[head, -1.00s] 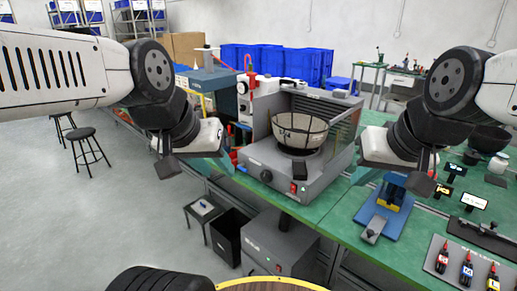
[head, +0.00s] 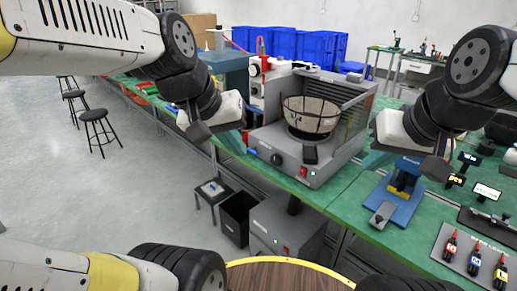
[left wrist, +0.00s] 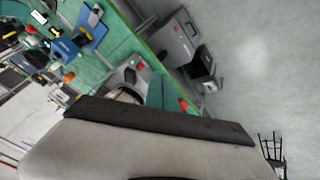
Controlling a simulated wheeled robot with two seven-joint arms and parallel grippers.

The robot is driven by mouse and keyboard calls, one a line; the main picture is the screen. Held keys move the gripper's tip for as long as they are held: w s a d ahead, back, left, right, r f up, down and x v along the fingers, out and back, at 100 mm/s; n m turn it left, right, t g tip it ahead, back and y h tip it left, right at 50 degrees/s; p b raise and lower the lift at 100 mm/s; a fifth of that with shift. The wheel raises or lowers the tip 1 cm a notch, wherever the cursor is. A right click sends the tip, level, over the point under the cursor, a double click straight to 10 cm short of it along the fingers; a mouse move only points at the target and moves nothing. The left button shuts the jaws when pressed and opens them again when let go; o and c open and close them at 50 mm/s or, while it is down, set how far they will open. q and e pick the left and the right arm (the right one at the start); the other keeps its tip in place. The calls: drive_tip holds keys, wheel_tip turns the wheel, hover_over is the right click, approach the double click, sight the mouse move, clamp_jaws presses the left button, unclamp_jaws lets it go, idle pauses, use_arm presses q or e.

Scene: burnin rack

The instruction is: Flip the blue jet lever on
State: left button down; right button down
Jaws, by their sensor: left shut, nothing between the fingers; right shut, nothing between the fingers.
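I cannot make out a blue jet lever for certain. A blue press with a yellow part (head: 405,178) stands on the green bench, right of centre in the head view. A blue-grey machine (head: 228,75) stands at the back left of the bench. My left gripper (head: 236,142) is shut and empty, in front of the grey bowl machine's left side. In the left wrist view the wrist body covers the lower half, and the blue press (left wrist: 66,47) shows at upper left.
The grey machine (head: 285,158) has a mesh bowl (head: 311,113), a knob and a red switch. A black bin (head: 237,218) and stools (head: 98,115) stand on the floor. Blue crates (head: 300,47) are behind.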

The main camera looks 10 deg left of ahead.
use_arm(q)
drive_tip(key=w+d+f+n+h, duration=0.1)
drive_tip(key=w+f+n+h, duration=0.25)
drive_tip(key=w+n, duration=0.5)
drive_tip(key=w+d+f+n+h, duration=0.15)
drive_tip(key=w+f+n, duration=0.3)
drive_tip(key=w, duration=0.65)
drive_tip(key=w+a+f+n+t, duration=0.2)
drive_tip(key=w+a+f+n, duration=0.4)
drive_tip(key=f, duration=0.3)
drive_tip(key=w+a+f+n+t+y, duration=0.1)
drive_tip(key=w+a+f+n+t, duration=0.1)
drive_tip(key=w+a+f+n, duration=0.5)
drive_tip(key=shift+f+n, duration=0.85)
drive_tip(key=shift+n, duration=0.05)
drive_tip(key=shift+w+f, duration=0.1)
drive_tip(key=shift+w, duration=0.1)
drive_tip(key=x, duration=0.9)
drive_tip(key=shift+w+d+f, duration=0.1)
drive_tip(key=shift+w+f, duration=0.1)
drive_tip(key=shift+w, duration=0.1)
